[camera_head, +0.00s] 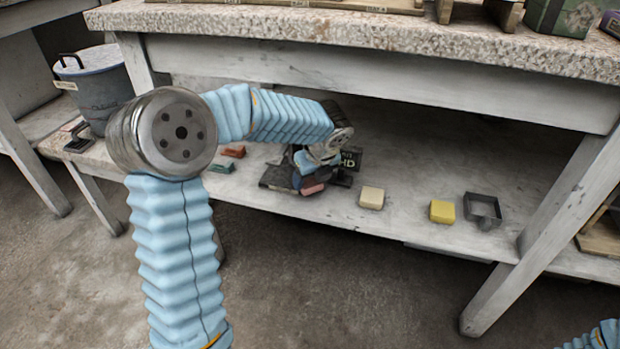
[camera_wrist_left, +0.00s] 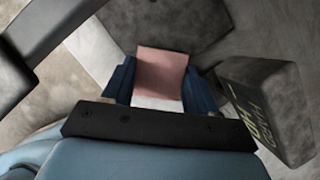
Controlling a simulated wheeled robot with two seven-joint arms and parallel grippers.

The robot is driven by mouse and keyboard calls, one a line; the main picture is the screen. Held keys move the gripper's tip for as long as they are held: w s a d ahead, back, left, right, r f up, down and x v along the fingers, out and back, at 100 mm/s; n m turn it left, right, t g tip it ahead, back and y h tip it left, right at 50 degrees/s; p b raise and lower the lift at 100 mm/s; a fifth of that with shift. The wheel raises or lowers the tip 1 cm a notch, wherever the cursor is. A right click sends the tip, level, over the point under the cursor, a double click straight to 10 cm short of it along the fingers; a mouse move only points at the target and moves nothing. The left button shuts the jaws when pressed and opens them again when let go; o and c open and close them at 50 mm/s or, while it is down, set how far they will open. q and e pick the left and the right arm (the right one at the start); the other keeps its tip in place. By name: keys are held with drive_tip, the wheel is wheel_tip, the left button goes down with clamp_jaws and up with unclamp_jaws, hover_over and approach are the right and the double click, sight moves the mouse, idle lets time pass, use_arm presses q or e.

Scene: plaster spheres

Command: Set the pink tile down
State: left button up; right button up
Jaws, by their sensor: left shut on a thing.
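The pink tile (camera_head: 313,189) is at the tip of my left gripper (camera_head: 308,178), over the low shelf of the bench. In the left wrist view the pink tile (camera_wrist_left: 162,72) sits between the two blue fingers of my left gripper (camera_wrist_left: 150,82), which are shut on it. Behind the tile in that view is a dark grey flat slab (camera_wrist_left: 208,25). I cannot tell whether the tile touches the slab or the shelf. My right gripper is not in view.
A dark lettered block (camera_wrist_left: 265,110) stands close right of my left gripper. On the shelf (camera_head: 405,185) are a cream block (camera_head: 371,198), a yellow block (camera_head: 442,211), a dark square frame (camera_head: 483,208), and red (camera_head: 234,151) and green (camera_head: 222,168) pieces. The bench top overhangs.

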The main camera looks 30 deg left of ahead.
use_arm(q)
drive_tip(key=shift+f, duration=0.1)
drive_tip(key=o, duration=1.1)
drive_tip(key=shift+o, duration=0.2)
drive_tip(key=shift+s+d+r+p, duration=0.3)
drive_tip(key=shift+d+r+p, duration=0.1)
drive_tip(key=shift+d+r, duration=0.35)
drive_tip(key=s+d, duration=0.6)
drive_tip(key=d, duration=0.3)
drive_tip(key=shift+p, duration=0.3)
